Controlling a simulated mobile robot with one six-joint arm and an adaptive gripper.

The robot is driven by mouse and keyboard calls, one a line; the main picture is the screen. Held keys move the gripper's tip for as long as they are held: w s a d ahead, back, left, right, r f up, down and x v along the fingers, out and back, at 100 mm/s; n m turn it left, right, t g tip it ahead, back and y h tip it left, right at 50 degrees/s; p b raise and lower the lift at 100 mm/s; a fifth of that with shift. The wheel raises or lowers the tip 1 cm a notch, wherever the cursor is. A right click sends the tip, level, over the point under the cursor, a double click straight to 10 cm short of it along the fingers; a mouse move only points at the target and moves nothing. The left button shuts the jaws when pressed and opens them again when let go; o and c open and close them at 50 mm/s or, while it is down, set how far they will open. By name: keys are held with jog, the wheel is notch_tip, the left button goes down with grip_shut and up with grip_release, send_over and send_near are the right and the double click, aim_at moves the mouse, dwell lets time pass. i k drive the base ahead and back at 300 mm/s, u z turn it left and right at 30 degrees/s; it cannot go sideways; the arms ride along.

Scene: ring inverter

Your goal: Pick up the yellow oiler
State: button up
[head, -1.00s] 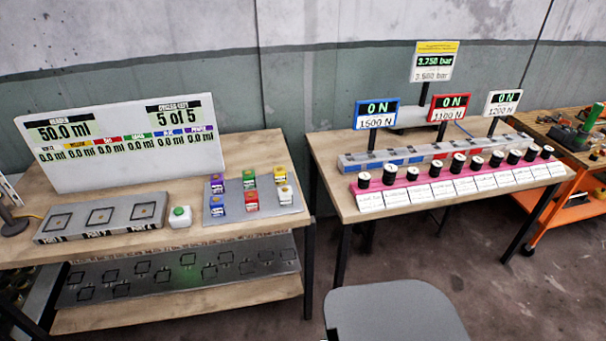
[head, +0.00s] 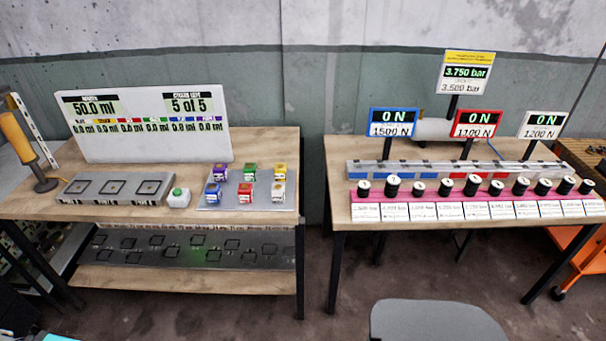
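A small yellow container (head: 280,173), which looks like the yellow oiler, stands at the back right of a grey tray (head: 222,204) on the left table. Purple (head: 220,172), green (head: 250,172), blue (head: 213,194), red (head: 248,193) and white (head: 279,192) containers of similar shape stand with it in two rows. My gripper is not in view.
Left of the tray are a white container with a green top (head: 179,197) and a grey three-pad unit (head: 117,188). A display board (head: 145,150) stands behind. The right table (head: 340,190) holds black spools. A grey chair (head: 435,320) stands in front.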

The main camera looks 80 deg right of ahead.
aim_at(280, 172)
jog(key=k, duration=0.95)
jog(key=z, duration=1.6)
jog(key=i, duration=0.55)
jog(key=z, duration=0.05)
